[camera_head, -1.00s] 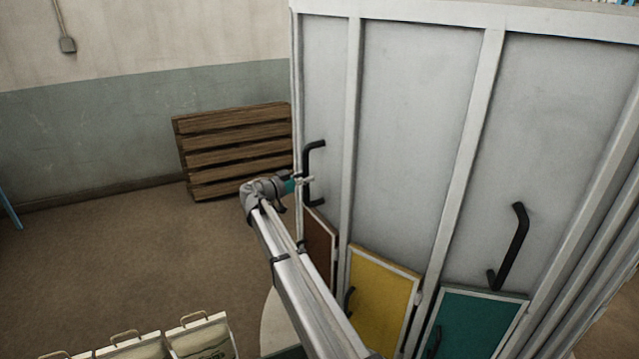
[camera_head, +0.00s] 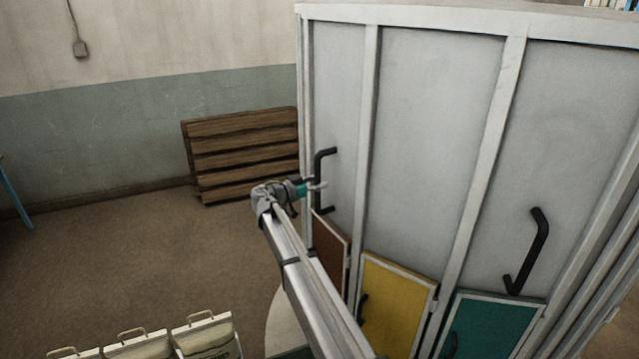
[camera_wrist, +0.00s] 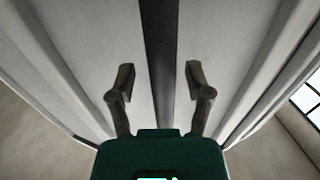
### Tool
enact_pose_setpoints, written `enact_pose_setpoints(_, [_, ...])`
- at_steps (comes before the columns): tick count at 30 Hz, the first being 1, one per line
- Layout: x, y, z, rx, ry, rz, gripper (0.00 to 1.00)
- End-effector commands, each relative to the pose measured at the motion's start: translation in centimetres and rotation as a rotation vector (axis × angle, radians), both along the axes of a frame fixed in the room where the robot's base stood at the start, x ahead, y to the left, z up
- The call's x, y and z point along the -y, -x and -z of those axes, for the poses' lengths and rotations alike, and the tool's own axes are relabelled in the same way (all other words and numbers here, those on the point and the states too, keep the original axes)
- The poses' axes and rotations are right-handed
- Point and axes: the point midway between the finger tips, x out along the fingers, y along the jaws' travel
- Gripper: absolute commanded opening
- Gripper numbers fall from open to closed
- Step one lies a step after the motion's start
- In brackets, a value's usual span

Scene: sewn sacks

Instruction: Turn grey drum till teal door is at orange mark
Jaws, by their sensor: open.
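The grey drum (camera_head: 430,130) is a tall, many-sided body with flat grey panels and pale ribs. Its teal door (camera_head: 497,328) is low on the right panel, with a yellow door (camera_head: 392,308) and a brown door (camera_head: 330,250) to its left. Black bar handles stand on the panels: one on the right (camera_head: 527,252) and one on the left (camera_head: 319,180). My gripper (camera_head: 318,187) is at the left handle. In the wrist view its open fingers (camera_wrist: 160,82) stand either side of the dark handle bar (camera_wrist: 160,50), apart from it. No orange mark shows.
Cream sacks (camera_head: 205,335) with handles stand on the floor at the lower left. A wooden pallet (camera_head: 242,155) leans on the wall behind my gripper. Brown floor (camera_head: 110,250) is free to the left of the drum.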

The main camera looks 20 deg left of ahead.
Motion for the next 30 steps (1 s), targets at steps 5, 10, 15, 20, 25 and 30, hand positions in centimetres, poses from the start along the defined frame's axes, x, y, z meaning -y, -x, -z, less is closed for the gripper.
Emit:
enact_pose_setpoints(5, [-0.8, 1.2, 0.0, 0.0, 0.0, -0.002, 0.65])
enact_pose_setpoints(10, [-2.1, 3.1, 0.0, 0.0, 0.0, -0.002, 0.65])
enact_pose_setpoints(15, [-3.6, 5.5, 0.0, -0.001, -0.001, -0.002, 0.65])
enact_pose_setpoints(20, [-4.9, 7.4, 0.0, -0.001, -0.001, 0.0, 0.65])
enact_pose_setpoints(25, [-5.9, 8.9, 0.0, -0.001, 0.0, 0.002, 0.65])
enact_pose_setpoints(30, [-6.3, 9.6, 0.0, -0.001, 0.0, 0.002, 0.65])
